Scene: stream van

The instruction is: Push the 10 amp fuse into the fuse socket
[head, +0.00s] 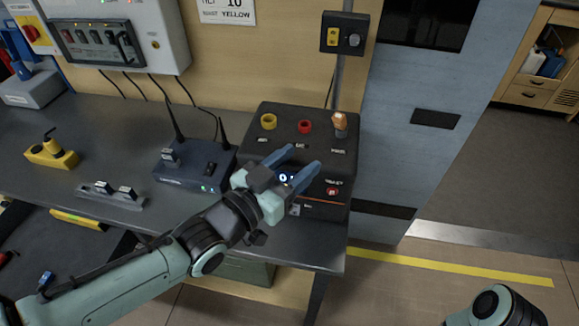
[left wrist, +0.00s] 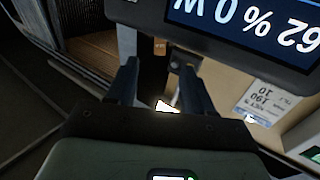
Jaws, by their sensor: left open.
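My left gripper (head: 301,164) is open in front of and over the near face of a black power box (head: 262,150). Its two fingers point toward the box, with nothing clearly held between them. In the left wrist view the fingers (left wrist: 160,90) stand apart with a small bright patch between them. I cannot make out the 10 amp fuse or the fuse socket for certain; the gripper hides part of the box's front. A small pale part (head: 295,209) shows on that front just below the gripper. My right gripper is not in view.
The box top carries a yellow ring (head: 268,121), a red ring (head: 305,126) and a copper-coloured plug (head: 340,123). A router (head: 192,172) with antennas stands left of it. A grey rack (head: 112,198) and a yellow item (head: 50,154) lie farther left. A lit screen (left wrist: 240,25) shows in the wrist view.

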